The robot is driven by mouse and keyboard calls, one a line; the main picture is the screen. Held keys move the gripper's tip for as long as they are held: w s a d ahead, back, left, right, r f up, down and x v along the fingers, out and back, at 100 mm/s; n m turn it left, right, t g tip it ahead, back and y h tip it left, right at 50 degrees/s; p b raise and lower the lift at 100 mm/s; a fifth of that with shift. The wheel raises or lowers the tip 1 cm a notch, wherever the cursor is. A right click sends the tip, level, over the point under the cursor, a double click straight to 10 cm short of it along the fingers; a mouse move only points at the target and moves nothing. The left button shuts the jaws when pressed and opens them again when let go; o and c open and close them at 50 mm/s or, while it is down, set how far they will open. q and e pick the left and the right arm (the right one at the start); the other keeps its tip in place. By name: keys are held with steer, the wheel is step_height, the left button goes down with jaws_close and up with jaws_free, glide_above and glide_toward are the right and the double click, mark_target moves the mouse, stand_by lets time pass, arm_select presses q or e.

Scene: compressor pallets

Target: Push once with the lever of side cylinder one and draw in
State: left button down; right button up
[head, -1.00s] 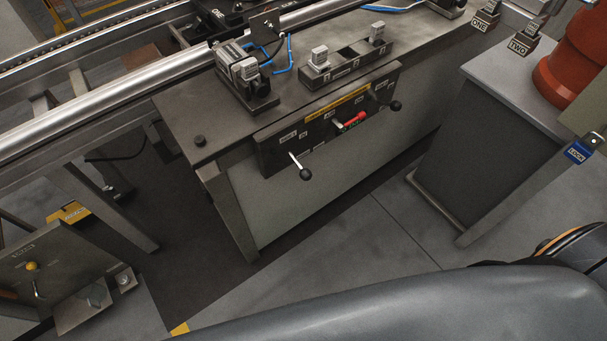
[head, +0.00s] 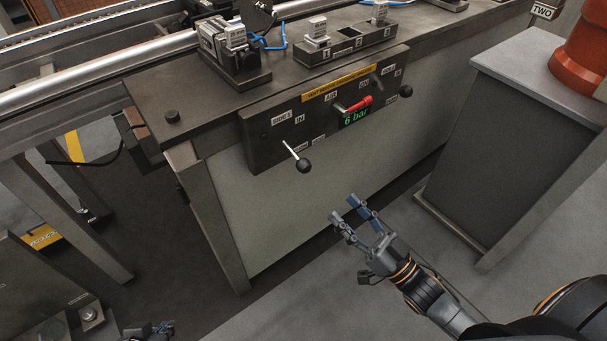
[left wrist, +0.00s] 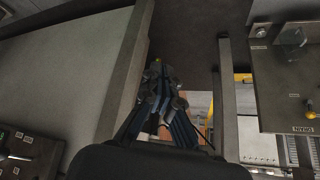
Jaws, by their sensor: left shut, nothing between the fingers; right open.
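The side 1 lever (head: 303,165), a silver rod with a black ball knob, points down and right from the dark control panel (head: 262,150) on the bench front, below the labels SIDE 1 and IN. My left gripper (head: 160,328) is only partly in view at the bottom left edge, shut and empty, well below and left of the lever. In the left wrist view its fingers (left wrist: 157,75) are closed together, with nothing between them. My right gripper (head: 347,205) is open and empty, below and right of the lever and apart from it.
A red-handled air valve (head: 360,103) sits above a green 6 bar display (head: 355,118). A second black knob (head: 406,91) is at the panel's right end. A grey cabinet (head: 490,130) stands right. A bench leg (head: 210,210) and a plate with a yellow knob (left wrist: 311,114) flank the left gripper.

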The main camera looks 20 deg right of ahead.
mark_target(303, 166)
steer(key=b+x, duration=0.1)
steer(key=x, duration=1.2)
steer(key=shift+w+a+r, duration=0.1)
steer(key=shift+w, duration=0.25)
arm_select(q)
steer(key=w+r+t, duration=0.1)
steer(key=w+d+r+t, duration=0.1)
steer(key=w, duration=0.1)
steer(key=w+t, duration=0.1)
steer(key=w, duration=0.1)
steer(key=shift+d+r+h, duration=0.35)
steer(key=shift+r+h, duration=0.05)
arm_select(e)
jaws_close()
